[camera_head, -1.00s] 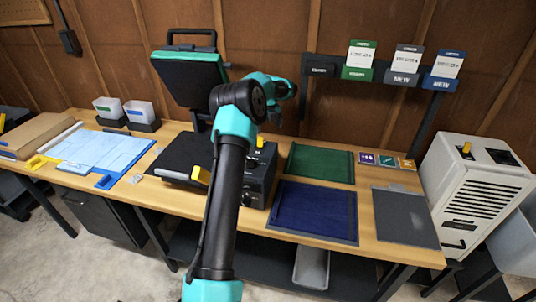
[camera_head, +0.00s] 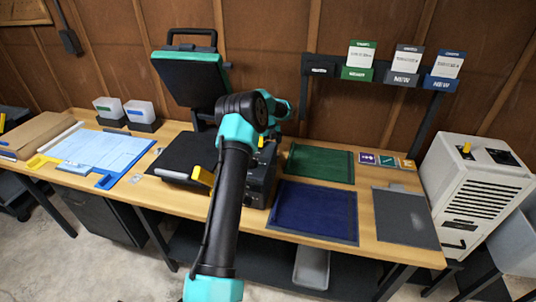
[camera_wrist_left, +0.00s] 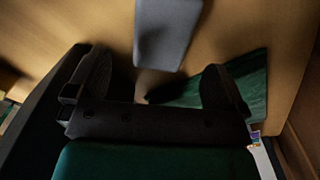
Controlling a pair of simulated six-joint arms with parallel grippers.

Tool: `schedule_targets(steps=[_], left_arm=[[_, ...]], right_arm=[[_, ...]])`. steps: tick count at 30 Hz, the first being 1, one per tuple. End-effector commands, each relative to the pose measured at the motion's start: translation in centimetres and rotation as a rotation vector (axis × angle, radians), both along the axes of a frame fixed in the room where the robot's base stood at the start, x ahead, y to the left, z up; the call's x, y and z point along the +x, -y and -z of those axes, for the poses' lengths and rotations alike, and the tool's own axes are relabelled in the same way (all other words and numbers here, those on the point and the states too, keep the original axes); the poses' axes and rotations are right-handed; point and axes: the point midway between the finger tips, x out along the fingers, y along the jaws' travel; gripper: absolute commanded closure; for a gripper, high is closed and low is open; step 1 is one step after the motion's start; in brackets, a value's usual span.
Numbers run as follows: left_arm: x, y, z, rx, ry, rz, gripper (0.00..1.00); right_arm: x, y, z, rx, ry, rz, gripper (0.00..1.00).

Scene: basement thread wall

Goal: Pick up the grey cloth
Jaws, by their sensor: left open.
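My left gripper (camera_wrist_left: 157,88) is open in the left wrist view, its two dark fingers spread apart with nothing between them. A grey piece (camera_wrist_left: 167,35) lies beyond the fingers at the top, and part of a green mat (camera_wrist_left: 232,82) shows behind the right finger. In the head view my left arm reaches up over the bench, and its gripper is hidden behind its own links. A flat grey sheet (camera_head: 405,220) lies at the right end of the bench. I cannot tell whether it or the grey piece is the cloth.
The green mat (camera_head: 320,163) and a blue mat (camera_head: 315,211) lie right of my arm on the bench (camera_head: 375,238). A black press (camera_head: 190,80) stands behind it. Blue sheets (camera_head: 100,152) lie left. A white machine (camera_head: 475,190) stands at the right.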

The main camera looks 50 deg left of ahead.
Motion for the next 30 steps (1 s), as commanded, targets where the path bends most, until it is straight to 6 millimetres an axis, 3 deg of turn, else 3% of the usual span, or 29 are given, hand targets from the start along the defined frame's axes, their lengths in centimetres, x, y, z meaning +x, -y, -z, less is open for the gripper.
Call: schedule_targets(steps=[12,28,30], left_arm=[[0.2,-0.5,4.8,-0.001,-0.001,0.0,0.01],[0.2,-0.5,5.0,0.0,0.0,0.0,0.01],[0.2,-0.5,5.0,0.0,0.0,0.0,0.08]], right_arm=[[0.0,0.0,0.0,0.0,0.0,0.0,1.0],[0.0,0.0,0.0,0.0,0.0,0.0,1.0],[0.0,0.0,0.0,0.0,0.0,0.0,1.0]])
